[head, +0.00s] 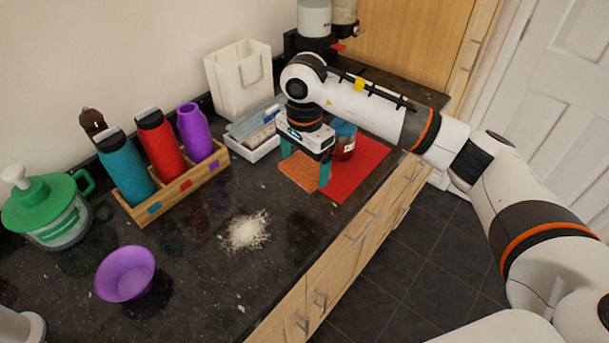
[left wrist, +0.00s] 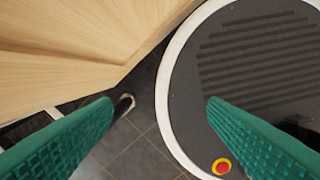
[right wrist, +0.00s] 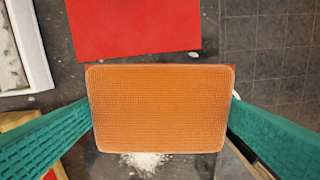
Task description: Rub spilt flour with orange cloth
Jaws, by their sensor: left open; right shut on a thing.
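The orange cloth (head: 299,172) is a flat rectangular pad between the teal fingers of my right gripper (head: 305,168), which is shut on it. In the right wrist view the cloth (right wrist: 160,108) spans the space between both fingers. I cannot tell whether it touches the counter. The spilt flour (head: 247,231) is a loose white patch on the dark counter, nearer the front than the cloth. Part of the flour (right wrist: 145,162) shows past the cloth's lower edge in the right wrist view. My left gripper (left wrist: 160,101) is open and empty, over the floor beside the cabinet.
A red mat (head: 358,170) and a jar (head: 344,140) are beside the right gripper. A wooden rack (head: 180,188) with teal, red and purple bottles stands left of the flour. A purple bowl (head: 125,274) and green-lidded jug (head: 48,207) are further left. Counter around the flour is clear.

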